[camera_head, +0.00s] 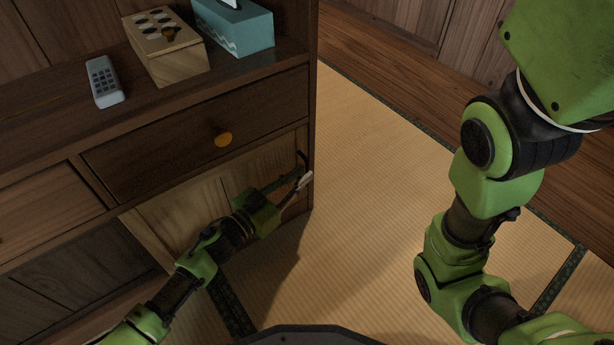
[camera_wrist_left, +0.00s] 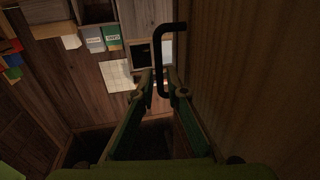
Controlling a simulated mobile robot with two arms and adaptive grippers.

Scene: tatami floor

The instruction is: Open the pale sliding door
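The pale sliding door (camera_head: 178,218) is the light wood panel low in the dark cabinet, under a drawer. It looks shut at the right end of its bay. My left gripper (camera_head: 296,178) is low in front of the door's right end, near the cabinet's right edge. In the left wrist view a black bar handle (camera_wrist_left: 159,58) stands out from the wood surface. The fingers of my left gripper (camera_wrist_left: 159,80) lie on either side of it; I cannot tell if they press on it. My right arm shows at the right, its gripper out of frame.
On the cabinet top are a remote (camera_head: 104,82), a wooden box (camera_head: 172,58) with holes and a blue tissue box (camera_head: 236,28). The tatami floor (camera_head: 370,190) right of the cabinet is clear.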

